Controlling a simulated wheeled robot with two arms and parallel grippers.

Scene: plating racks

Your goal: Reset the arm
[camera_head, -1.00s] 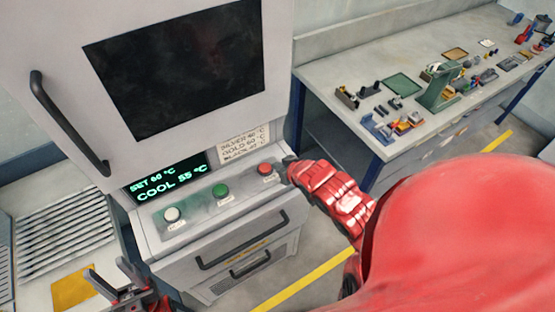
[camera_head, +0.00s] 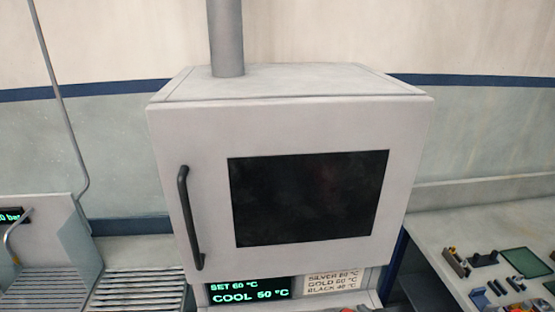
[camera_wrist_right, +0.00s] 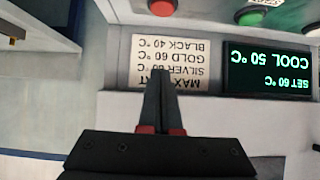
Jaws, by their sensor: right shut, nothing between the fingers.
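My right gripper (camera_wrist_right: 160,80) is shut and empty in the right wrist view, its dark fingers together in front of the oven's control area. Only a small red and dark bit, likely of my right arm, shows at the bottom edge of the head view. My left gripper is out of view. The grey oven (camera_head: 165,140) has a closed door with a dark window (camera_head: 308,198). Its green display (camera_head: 248,291) reads SET 60 °C, COOL 50 °C. A label (camera_head: 332,282) lists silver, gold and black temperatures. A red button (camera_wrist_right: 162,7) and a green button (camera_wrist_right: 250,17) show upside down in the wrist view.
The door handle (camera_head: 189,218) stands out at the oven's left. A slatted rack (camera_head: 130,292) lies to the left. A workbench (camera_head: 440,225) with small tools and a green mat (camera_head: 520,262) stands at the right. A pipe (camera_head: 226,40) rises from the oven top.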

